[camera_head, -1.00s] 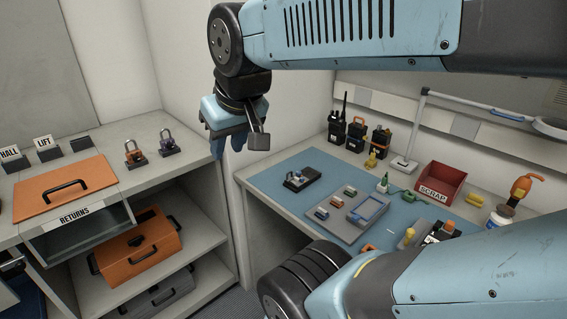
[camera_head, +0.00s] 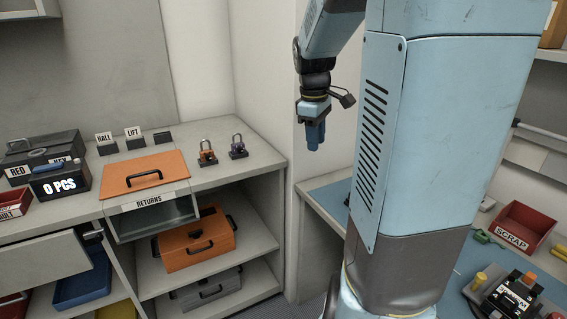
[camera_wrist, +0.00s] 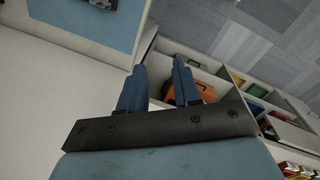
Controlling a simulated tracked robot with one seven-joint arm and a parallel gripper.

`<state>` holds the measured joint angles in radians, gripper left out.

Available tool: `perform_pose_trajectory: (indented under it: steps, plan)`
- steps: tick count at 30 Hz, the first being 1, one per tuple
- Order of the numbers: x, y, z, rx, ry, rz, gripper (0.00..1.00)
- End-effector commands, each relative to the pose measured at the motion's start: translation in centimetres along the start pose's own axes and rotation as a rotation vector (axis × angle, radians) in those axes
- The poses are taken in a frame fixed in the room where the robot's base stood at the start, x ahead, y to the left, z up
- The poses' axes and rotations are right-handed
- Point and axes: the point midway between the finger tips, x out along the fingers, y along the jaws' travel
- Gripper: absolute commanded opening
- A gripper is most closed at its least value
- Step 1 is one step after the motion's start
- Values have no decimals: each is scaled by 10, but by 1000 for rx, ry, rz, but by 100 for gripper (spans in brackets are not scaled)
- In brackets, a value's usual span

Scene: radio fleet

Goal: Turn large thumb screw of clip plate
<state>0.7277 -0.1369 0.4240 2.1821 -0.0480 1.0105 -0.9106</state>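No clip plate or large thumb screw can be made out clearly. A black radio-like unit (camera_head: 508,292) lies in a grey fixture at the lower right, with a yellow knob (camera_head: 480,279) beside it. My gripper (camera_head: 314,138) hangs fingers-down in the air, left of the upright part of my arm and apart from everything. In the wrist view its two blue fingers (camera_wrist: 160,70) stand apart with nothing between them. My arm hides much of the blue-matted workbench (camera_head: 330,197). A dark item (camera_wrist: 101,3) on the mat is cut off at the wrist view's top edge.
A red SCRAP bin (camera_head: 526,225) stands on the bench at right. Orange and grey cases sit on shelves below.

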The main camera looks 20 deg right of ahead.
Motion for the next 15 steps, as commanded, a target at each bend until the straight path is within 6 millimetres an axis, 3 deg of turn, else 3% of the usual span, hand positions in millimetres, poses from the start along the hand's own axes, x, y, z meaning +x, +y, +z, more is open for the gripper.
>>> perform_pose_trajectory:
  steps: [8, 15]
  plan:
    - [49, 74, 18, -210, 15, -147, 33]
    - [89, 132, 51, -384, 121, -245, 33]
